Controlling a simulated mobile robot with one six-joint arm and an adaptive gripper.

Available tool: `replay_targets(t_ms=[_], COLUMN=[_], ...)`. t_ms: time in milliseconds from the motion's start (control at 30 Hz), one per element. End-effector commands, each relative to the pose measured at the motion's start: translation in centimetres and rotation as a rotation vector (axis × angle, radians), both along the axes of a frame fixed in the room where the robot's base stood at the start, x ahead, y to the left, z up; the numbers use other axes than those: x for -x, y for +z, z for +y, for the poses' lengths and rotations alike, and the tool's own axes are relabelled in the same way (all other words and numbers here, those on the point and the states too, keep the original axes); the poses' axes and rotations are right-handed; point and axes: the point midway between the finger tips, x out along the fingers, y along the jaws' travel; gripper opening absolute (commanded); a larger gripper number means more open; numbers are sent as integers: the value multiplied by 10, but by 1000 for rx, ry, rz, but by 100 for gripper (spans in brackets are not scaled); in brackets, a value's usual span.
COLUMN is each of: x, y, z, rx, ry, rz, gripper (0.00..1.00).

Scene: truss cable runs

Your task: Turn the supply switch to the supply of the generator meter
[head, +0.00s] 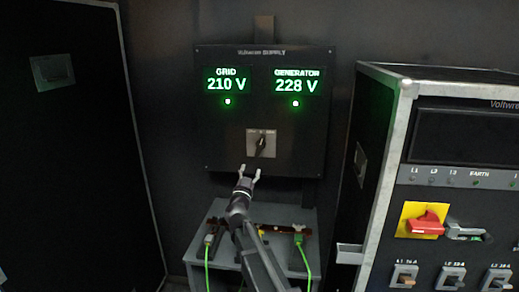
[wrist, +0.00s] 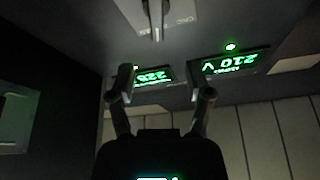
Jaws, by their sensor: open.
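The supply panel (head: 218,138) is a dark board on the wall. Its grid meter (head: 226,85) reads 210 V on the left, and its generator meter (head: 296,86) reads 228 V on the right, each with a lit green lamp below. The supply switch (head: 261,143) is a dark knob on a pale plate below and between the meters. It looks near upright; its exact setting is too small to tell. My gripper (head: 250,171) is open and empty, just below the switch plate. In the wrist view my gripper (wrist: 165,86) is apart from the switch (wrist: 155,15).
A grey stand (head: 216,213) under the panel carries green cables (head: 305,262). A distribution case (head: 398,90) with a red-and-yellow rotary switch (head: 424,220) stands at the right. A tall black case (head: 70,150) is at the left.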

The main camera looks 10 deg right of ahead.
Motion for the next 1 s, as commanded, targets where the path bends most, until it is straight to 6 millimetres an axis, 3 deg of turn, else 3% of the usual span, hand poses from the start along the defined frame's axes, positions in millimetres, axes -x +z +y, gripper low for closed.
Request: replay_targets(t_ms=[567, 767, 1000], x=[-2, -14, -40], y=[1, 7, 19], z=[-3, -7, -20], rx=[-16, -15, -16], ry=[-23, -24, -23], rz=[-11, -10, -11], gripper=[66, 66, 66])
